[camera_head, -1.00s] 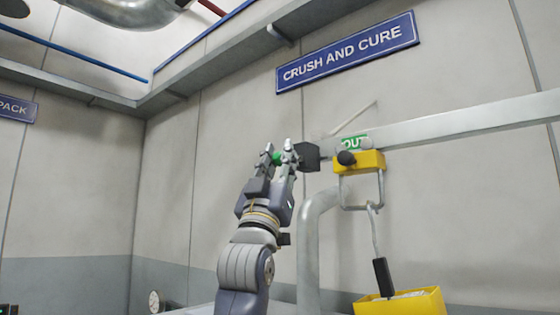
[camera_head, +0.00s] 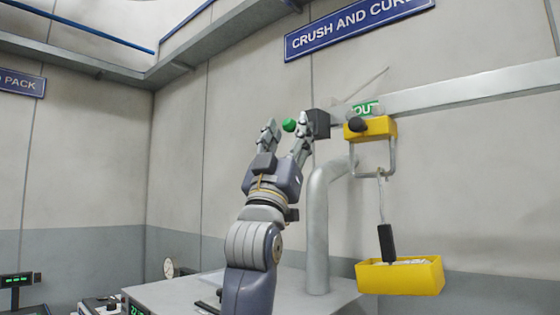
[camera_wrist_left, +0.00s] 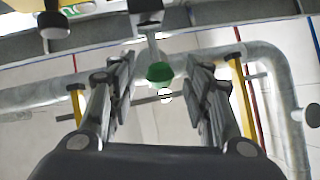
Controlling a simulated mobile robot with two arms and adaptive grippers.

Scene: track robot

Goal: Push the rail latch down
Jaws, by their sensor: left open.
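The rail latch shows as a green knob (camera_head: 289,125) sticking out left of the dark block (camera_head: 318,123) at the left end of the wall rail (camera_head: 470,92). My left gripper (camera_head: 286,134) is open, with its fingers pointing up and the knob between or just behind the tips. In the left wrist view the green knob (camera_wrist_left: 159,72) hangs on a grey stem, centred between the spread fingers (camera_wrist_left: 160,90). I cannot tell whether a finger touches it. My right gripper is not in view.
A yellow hanger (camera_head: 372,128) with a dark knob rides on the rail to the right, with a yellow tray (camera_head: 400,277) hanging below it. A thick grey pipe (camera_head: 318,230) stands right of my arm, above a grey bench (camera_head: 180,294).

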